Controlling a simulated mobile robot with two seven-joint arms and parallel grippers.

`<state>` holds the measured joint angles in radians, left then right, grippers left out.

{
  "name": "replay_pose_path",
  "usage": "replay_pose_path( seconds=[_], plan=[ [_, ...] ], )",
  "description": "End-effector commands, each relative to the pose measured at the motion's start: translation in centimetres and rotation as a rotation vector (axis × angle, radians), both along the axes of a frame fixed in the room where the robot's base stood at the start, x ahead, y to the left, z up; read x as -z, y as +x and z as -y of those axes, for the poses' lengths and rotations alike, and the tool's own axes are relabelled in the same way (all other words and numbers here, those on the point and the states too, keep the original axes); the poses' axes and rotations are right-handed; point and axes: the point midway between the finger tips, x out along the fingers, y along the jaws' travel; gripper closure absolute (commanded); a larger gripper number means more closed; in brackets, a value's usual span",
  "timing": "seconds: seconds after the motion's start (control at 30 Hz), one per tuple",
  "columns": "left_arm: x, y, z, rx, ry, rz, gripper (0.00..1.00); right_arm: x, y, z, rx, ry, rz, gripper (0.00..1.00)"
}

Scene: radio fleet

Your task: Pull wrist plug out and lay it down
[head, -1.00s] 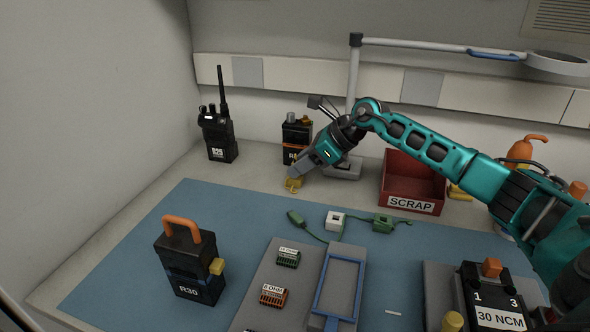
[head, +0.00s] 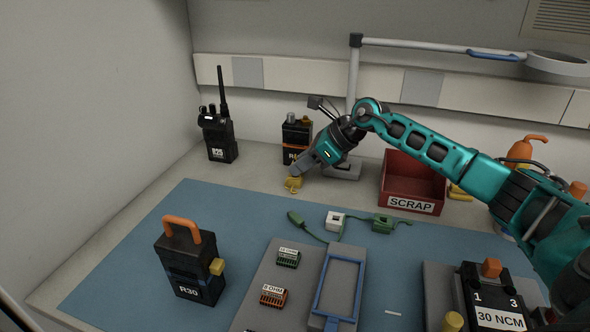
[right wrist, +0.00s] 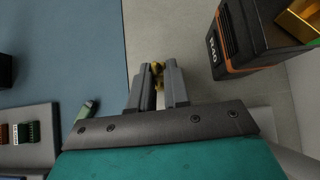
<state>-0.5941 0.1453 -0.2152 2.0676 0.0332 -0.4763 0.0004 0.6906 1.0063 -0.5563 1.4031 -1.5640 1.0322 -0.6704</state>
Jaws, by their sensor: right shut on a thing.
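My right gripper (head: 302,172) is low over the grey bench behind the blue mat, pointing down and to the left. It is shut on a small yellow piece (head: 294,184), which also shows between the fingertips in the right wrist view (right wrist: 158,69). The fingers hide part of it, and I cannot tell whether it touches the bench or sits in anything. A green cord with a green oval end (head: 295,217) and a green block (head: 383,223) lies on the mat beside a small white block (head: 335,221). I cannot tell which piece is the wrist plug. My left gripper is out of view.
A black radio with an orange band (head: 296,138) stands close behind my right gripper. A tall-antenna radio (head: 219,138) is further left. The red SCRAP bin (head: 412,204) and lamp post (head: 354,75) are to the right. The R30 unit (head: 188,270) stands on the mat (head: 130,245).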

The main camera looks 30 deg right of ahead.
Motion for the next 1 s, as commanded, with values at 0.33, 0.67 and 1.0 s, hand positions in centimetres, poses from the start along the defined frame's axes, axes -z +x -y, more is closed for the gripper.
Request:
replay_pose_path(
  seconds=[0.33, 0.67, 1.0],
  plan=[
    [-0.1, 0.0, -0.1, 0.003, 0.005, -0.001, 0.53, -0.2, 0.0, 0.0, 0.000, 0.000, 0.000, 1.00],
    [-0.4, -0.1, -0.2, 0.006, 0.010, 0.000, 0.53, -0.7, 0.0, 0.0, 0.000, 0.000, 0.000, 1.00],
    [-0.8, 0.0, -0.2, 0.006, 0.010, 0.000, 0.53, -1.2, 0.0, 0.0, 0.000, 0.000, 0.000, 1.00]
  ],
)
